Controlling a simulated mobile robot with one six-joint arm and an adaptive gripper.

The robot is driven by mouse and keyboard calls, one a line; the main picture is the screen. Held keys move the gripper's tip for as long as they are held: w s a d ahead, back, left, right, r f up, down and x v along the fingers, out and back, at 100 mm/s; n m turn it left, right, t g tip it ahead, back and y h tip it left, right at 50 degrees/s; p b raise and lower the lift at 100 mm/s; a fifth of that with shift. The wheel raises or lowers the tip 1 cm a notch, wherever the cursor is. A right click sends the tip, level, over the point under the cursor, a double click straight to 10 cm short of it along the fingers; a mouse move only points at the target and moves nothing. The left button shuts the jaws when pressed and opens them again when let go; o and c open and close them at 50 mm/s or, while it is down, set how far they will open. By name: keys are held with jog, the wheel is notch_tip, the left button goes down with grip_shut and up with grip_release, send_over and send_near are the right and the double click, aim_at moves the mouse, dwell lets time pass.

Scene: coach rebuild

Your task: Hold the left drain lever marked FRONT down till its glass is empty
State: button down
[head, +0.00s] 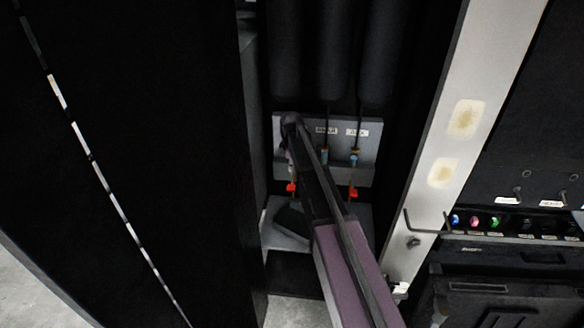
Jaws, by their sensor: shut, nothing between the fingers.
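A grey panel (367,150) stands at the back of a dark recess in the head view. The left red lever (291,188) shows below my gripper. A right red lever (353,193) shows past my arm. A glass with a blue part (354,158) is above the right lever, and another glass (325,157) shows beside my arm. The glass above the left lever is mostly hidden. My gripper (290,148) is dark, shut and empty, in front of the panel's left part. I cannot tell whether it touches the lever. The FRONT marking is not readable.
Pale labels (357,132) sit on the panel. Dark cylinders (333,50) hang above it. A grey shelf (281,238) lies below. A dark wall flanks the left, and a pale post (440,145) with a hook (425,222) the right. Coloured knobs (474,222) are farther right.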

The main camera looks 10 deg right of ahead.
aim_at(291, 188)
jog(key=shift+f+b, duration=3.8)
jog(key=shift+f, duration=0.35)
